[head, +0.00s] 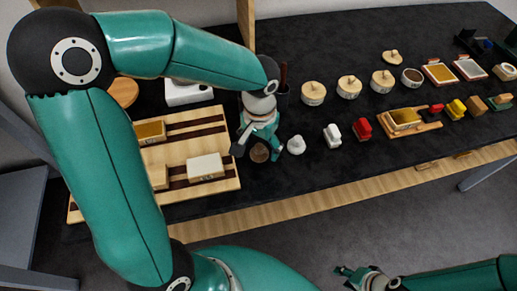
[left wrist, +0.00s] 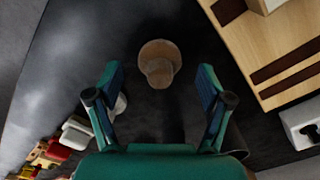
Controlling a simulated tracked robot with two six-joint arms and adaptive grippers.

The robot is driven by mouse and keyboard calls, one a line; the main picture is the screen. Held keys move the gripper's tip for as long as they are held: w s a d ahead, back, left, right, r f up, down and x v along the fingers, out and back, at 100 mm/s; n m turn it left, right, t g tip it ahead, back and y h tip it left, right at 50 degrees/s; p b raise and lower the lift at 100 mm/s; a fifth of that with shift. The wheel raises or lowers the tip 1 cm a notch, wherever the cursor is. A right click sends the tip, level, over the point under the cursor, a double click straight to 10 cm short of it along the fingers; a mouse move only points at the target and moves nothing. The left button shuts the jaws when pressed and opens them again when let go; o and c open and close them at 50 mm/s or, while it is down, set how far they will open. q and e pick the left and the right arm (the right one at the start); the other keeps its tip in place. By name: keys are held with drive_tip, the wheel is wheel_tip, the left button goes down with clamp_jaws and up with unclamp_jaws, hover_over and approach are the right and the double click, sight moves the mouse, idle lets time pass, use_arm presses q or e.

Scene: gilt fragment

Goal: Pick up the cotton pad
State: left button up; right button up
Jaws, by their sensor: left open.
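My left gripper (head: 259,147) is open above the dark table, pointing down. In the left wrist view its two fingers (left wrist: 160,93) stand wide apart with nothing between them. A brown round piece with a smaller raised round part (left wrist: 160,62) lies just beyond the fingertips; in the head view it (head: 259,153) shows between the fingers. A small white rounded lump (head: 296,145) sits just right of the gripper. It is partly hidden behind a finger in the left wrist view. I cannot tell which of these is the cotton pad. My right gripper (head: 347,275) is low, off the table, with its opening unclear.
A striped wooden board (head: 226,180) with blocks lies left of the gripper. A dark cup (head: 282,92) stands behind it. White and red brush-like items (head: 332,135) and several round lidded pots (head: 313,93) stand to the right. The table's front strip is clear.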

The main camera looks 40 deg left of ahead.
sight(260, 146)
use_arm(q)
drive_tip(key=shift+f, duration=0.6)
drive_tip(key=c, duration=1)
drive_tip(key=shift+c, duration=0.2)
wheel_tip(260, 146, up, 20)
drive_tip(key=p, duration=0.1)
drive_tip(key=o, duration=0.4)
drive_tip(key=c, duration=0.5)
